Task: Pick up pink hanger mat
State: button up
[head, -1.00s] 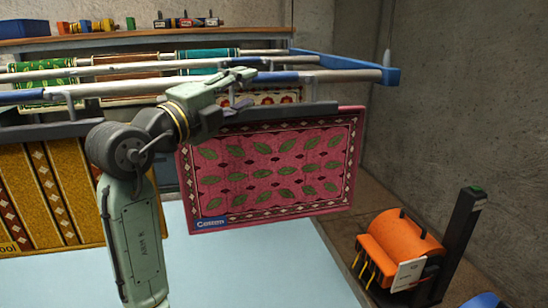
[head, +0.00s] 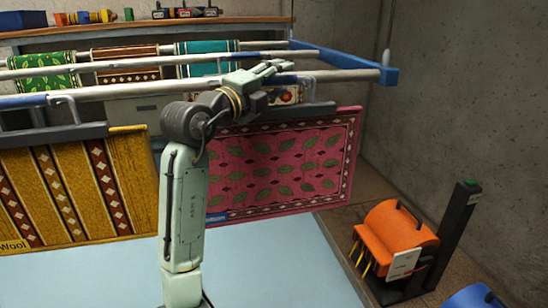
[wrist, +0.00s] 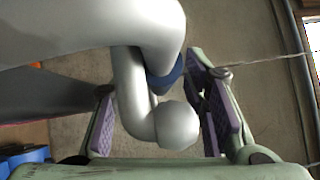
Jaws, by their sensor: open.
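The pink hanger mat (head: 290,165) has green leaves, a dark patterned border and a blue label. It hangs from a dark hanger bar (head: 315,108) below the front rail, its left part hidden behind my arm. My gripper (head: 275,72) is raised at the rail above the mat. In the wrist view my open gripper (wrist: 155,100) has its purple-padded fingers on either side of a silver hook (wrist: 178,124) with a ball end. The hook is between the fingers, not clamped.
A yellow striped mat (head: 75,190) hangs left of the pink one. Silver rails (head: 130,92) with a blue end bracket (head: 385,75) run across above. Smaller mats hang behind. An orange roller device (head: 400,235) stands at right. The pale blue surface (head: 270,265) below is clear.

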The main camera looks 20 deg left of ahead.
grip_shut()
dwell(0.5)
dwell(0.6)
